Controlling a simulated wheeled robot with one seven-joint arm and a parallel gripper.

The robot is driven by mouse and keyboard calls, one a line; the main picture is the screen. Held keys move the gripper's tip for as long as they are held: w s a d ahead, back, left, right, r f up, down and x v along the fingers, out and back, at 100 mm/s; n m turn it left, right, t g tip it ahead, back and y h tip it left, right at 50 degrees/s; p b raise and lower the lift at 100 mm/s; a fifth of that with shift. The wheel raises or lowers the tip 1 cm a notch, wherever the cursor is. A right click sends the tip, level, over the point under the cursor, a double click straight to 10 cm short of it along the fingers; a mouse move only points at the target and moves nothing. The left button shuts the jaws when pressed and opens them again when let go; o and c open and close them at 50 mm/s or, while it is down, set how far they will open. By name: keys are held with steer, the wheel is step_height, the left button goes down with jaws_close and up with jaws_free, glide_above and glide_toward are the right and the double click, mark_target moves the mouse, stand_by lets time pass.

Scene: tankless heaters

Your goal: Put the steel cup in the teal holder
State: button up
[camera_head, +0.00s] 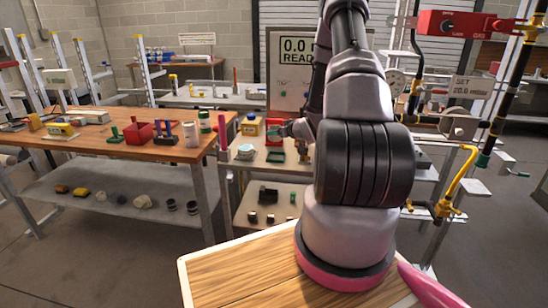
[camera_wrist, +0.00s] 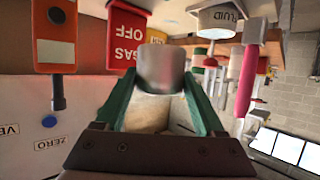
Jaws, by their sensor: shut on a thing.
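The steel cup (camera_wrist: 160,66) is a plain grey cylinder at the tips of my gripper (camera_wrist: 160,84) in the wrist view. The green fingers are shut on it, one on each side. In the head view my gripper (camera_head: 287,130) is small and partly hidden by my arm, over the middle bench, and the cup cannot be made out there. A small green-teal piece (camera_head: 275,157) on that bench looks like the teal holder. I cannot clearly identify the holder in the wrist view.
The middle bench (camera_head: 258,168) also holds a yellow-and-blue bottle (camera_head: 250,126) and a round teal-topped item (camera_head: 245,152). A wooden workbench (camera_head: 160,148) with tools stands left. The wrist view shows a red gas-off block (camera_wrist: 126,32) and a fluid container (camera_wrist: 219,20).

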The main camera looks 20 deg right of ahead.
step_height(320, 180, down, 9)
steer(key=shift+d+r, duration=0.1)
stand_by(0.3)
steer(key=shift+f, duration=0.25)
steer(key=o, duration=1.5)
